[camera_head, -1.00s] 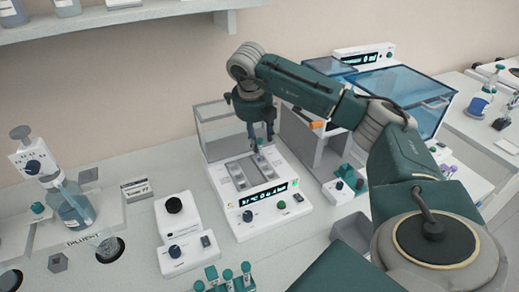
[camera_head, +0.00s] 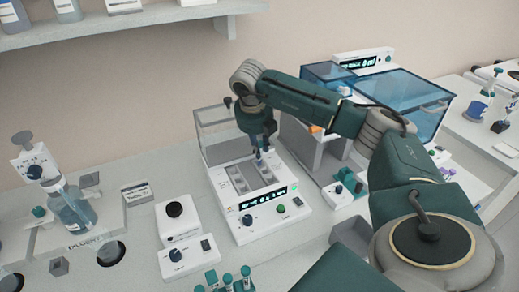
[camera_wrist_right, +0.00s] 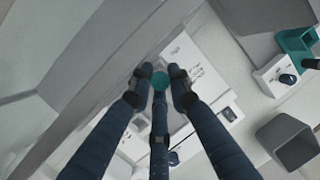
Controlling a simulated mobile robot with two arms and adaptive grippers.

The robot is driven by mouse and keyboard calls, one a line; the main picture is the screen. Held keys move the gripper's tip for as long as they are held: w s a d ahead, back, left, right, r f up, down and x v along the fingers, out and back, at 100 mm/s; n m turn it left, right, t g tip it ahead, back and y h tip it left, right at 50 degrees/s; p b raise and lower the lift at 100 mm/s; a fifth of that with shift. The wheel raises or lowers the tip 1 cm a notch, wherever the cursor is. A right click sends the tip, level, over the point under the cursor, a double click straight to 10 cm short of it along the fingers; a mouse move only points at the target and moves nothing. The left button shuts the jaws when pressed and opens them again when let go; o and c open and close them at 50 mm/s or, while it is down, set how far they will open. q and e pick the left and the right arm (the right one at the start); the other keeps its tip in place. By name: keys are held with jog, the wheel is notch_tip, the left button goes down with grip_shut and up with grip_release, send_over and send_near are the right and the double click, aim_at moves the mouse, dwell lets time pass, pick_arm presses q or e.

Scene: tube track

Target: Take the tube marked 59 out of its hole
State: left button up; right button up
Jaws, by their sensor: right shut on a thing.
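My right gripper (camera_head: 261,149) reaches down over the far right part of a white heater block (camera_head: 223,196) with two grey strips of holes and a lit display. In the right wrist view the gripper's dark fingers (camera_wrist_right: 160,75) are shut around a tube with a round teal cap (camera_wrist_right: 160,82). The tube's body is hidden beneath the cap and fingers, and I cannot tell how deep it sits in its hole. No number 59 is readable. My left gripper is not in view.
A clear guard (camera_head: 212,125) stands behind the heater block. A small rack with teal-capped tubes (camera_head: 228,281) is in front. A grey bin (camera_head: 352,232) and a blue-lidded machine (camera_head: 405,100) are to the right.

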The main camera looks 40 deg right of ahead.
jog(key=shift+r, duration=0.15)
jog(key=shift+w+r, duration=0.1)
jog(key=shift+r, duration=0.15)
jog(key=b+v, duration=0.1)
jog(key=v, duration=0.2)
jog(key=d+b+v, duration=0.1)
jog(key=v, duration=0.1)
jog(key=shift+r+b, duration=0.4)
jog(key=shift+r, duration=0.15)
jog(key=s+a+b, duration=0.1)
jog(key=s+a, duration=0.1)
jog(key=s, duration=0.6)
jog(key=s+a+b, duration=0.2)
jog(key=s+a, duration=0.1)
jog(key=s, duration=0.5)
jog(key=shift+s, duration=0.35)
jog(key=shift+a+r, duration=0.1)
jog(key=shift+r, duration=0.05)
